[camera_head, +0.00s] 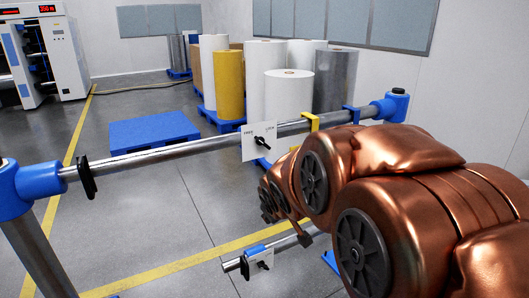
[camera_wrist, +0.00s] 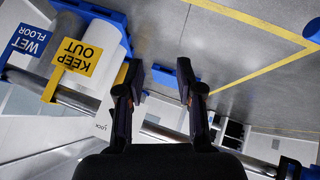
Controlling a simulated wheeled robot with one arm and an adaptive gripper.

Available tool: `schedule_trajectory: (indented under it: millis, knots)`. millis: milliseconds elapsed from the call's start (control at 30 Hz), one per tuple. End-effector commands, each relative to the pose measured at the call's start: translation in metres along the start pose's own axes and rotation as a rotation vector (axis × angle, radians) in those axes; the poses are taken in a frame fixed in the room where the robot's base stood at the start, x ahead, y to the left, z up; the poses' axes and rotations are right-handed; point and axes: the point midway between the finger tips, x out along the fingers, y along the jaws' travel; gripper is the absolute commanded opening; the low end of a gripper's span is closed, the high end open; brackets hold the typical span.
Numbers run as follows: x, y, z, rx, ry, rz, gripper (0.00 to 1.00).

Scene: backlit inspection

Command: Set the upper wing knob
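The upper wing knob (camera_head: 260,141) is black and sits on a white plate (camera_head: 251,154) on the upper silver rail (camera_head: 210,142). The plate carries small lettering at its top corners; the left word looks like FREE. In the wrist view, the picture is upside down and a white plate marked LOCK (camera_wrist: 103,127) shows left of my gripper. The knob is not seen there, and my left-side finger covers part of that area. My gripper (camera_wrist: 160,80) is open, with floor visible between its fingers. In the head view my copper arm hides it.
A second black knob (camera_head: 263,265) sits on a lower plate. A black clamp (camera_head: 86,178) is on the rail's left. Yellow KEEP OUT (camera_wrist: 76,57) and blue WET FLOOR (camera_wrist: 30,40) signs hang near my gripper. Rolls and a blue pallet (camera_head: 152,130) stand behind.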

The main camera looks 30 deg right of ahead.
Motion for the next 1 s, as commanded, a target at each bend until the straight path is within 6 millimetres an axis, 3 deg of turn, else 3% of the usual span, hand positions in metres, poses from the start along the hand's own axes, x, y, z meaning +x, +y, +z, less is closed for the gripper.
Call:
schedule_trajectory:
  millis: [100,400,700,1000]
  knots:
    - [0.028,0.032,-0.028,-0.045,0.143,0.065,0.36]
    - [0.056,0.092,-0.097,-0.202,0.523,0.184,0.36]
    - [0.053,0.115,-0.129,-0.331,0.824,0.23,0.36]
    - [0.051,0.117,-0.139,-0.364,0.908,0.234,0.36]
